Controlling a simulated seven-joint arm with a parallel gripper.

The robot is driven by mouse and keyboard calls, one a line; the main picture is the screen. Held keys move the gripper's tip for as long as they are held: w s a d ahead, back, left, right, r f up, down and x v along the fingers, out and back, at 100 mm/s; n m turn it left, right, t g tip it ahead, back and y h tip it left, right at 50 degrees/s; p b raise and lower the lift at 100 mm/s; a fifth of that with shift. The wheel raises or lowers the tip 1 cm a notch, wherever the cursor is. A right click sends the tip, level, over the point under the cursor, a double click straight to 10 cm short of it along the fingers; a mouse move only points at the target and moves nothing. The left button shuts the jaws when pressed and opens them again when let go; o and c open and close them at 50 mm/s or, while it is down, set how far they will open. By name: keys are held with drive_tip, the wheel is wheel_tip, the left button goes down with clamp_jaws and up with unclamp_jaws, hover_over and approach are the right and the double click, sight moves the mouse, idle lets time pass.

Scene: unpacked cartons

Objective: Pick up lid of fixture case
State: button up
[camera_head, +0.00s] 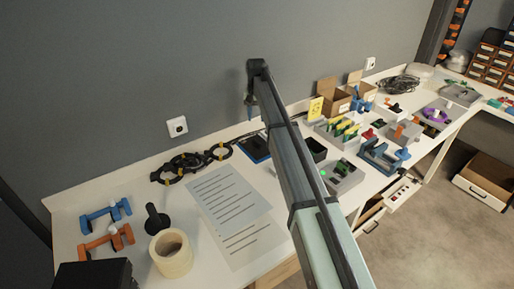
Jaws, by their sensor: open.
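My arm reaches up from the bottom right, and my gripper (250,112) hangs from its far end, small in the picture, in front of the grey wall. It is open, with nothing seen between its fingers. I cannot tell for sure which thing is the fixture case or its lid. Grey case-like fixtures stand on the right part of the bench: one with a purple ring (437,116), one farther back (461,94), and a grey box with a green light (341,178). My gripper is left of all of them. My arm hides part of the bench.
Blue (104,216) and orange (106,243) brackets, a tape roll (171,255) and paper sheets (230,196) lie on the left of the bench. Black cables (190,163) lie near the wall. Open cardboard boxes (334,101) stand behind the card rack (340,133).

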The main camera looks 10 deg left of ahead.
drive_tip(key=n, duration=0.8)
hover_over(257, 141)
drive_tip(key=f, duration=0.8)
drive_tip(key=shift+s+f, duration=0.15)
drive_tip(key=shift+s, duration=0.1)
drive_tip(key=shift+w+f, duration=0.15)
drive_tip(key=shift+f, duration=2.6)
clamp_jaws()
